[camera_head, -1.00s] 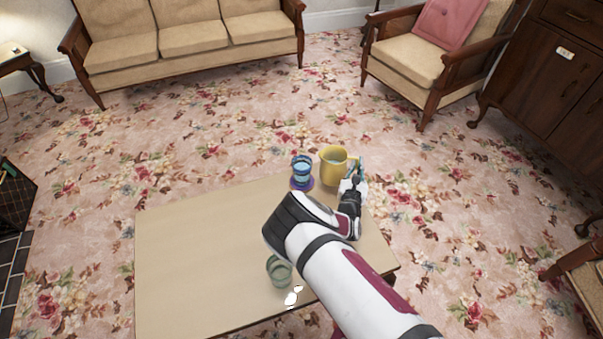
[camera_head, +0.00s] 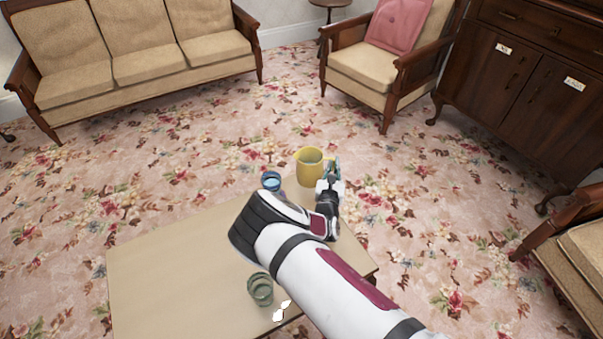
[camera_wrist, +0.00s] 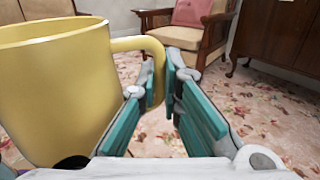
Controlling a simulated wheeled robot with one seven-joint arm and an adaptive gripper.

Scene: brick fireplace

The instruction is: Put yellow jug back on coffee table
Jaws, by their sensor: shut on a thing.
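The yellow jug (camera_head: 309,168) is upright at the far right corner of the coffee table (camera_head: 165,275). In the head view I cannot tell whether it touches the tabletop. My gripper (camera_head: 332,172) is on the right side of the jug. In the wrist view the yellow jug (camera_wrist: 55,85) fills the left side, and its handle passes between the teal fingers of my gripper (camera_wrist: 165,95), which are shut on it. The jug's base is partly hidden in the wrist view.
A blue cup (camera_head: 271,181) stands just left of the jug, partly hidden by my arm. A green glass (camera_head: 260,288) and a small white object (camera_head: 280,312) are near the table's front. The left tabletop is clear. An armchair (camera_head: 365,68) and cabinet (camera_head: 530,90) stand beyond.

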